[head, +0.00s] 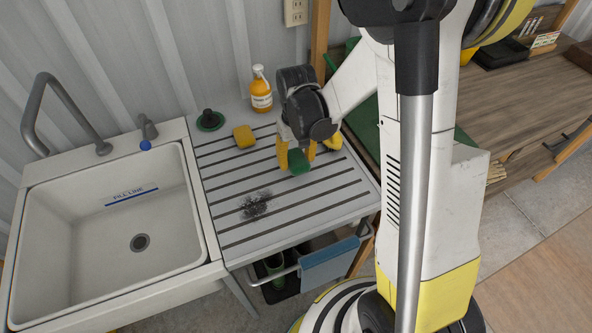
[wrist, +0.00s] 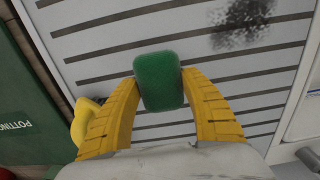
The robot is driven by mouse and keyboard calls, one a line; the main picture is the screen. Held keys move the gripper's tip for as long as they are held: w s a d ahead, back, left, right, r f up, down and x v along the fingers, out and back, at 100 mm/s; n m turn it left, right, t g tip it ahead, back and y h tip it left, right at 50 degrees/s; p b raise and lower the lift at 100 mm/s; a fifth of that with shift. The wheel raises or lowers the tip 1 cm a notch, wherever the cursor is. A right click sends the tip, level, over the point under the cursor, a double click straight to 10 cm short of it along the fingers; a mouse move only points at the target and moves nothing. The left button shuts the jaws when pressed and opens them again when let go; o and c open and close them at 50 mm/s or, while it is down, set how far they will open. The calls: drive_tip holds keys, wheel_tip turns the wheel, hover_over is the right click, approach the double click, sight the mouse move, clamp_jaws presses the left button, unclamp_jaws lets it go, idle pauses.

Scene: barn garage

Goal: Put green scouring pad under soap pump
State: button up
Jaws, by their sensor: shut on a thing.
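The green scouring pad (wrist: 159,81) is a rounded green block, gripped between the two yellow fingers of my gripper (wrist: 160,92). In the head view the pad (head: 299,162) and my gripper (head: 297,158) are over the right part of the grooved drainboard. I cannot tell whether the pad touches the board. An orange bottle (head: 261,93) with a white top stands at the board's back edge.
The white sink (head: 121,222) is empty, with a tall grey faucet (head: 64,105) behind it. A yellow sponge (head: 243,136) and a dark green knobbed object (head: 210,121) are on the drainboard (head: 300,207), left of my gripper. A black smudge (head: 256,205) marks the board's front half.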

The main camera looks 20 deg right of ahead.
sight(296, 168)
drive_tip(key=shift+f+b, duration=0.8)
drive_tip(key=shift+f, duration=1.2)
drive_tip(key=shift+f, duration=0.15)
drive_tip(key=o, duration=0.9)
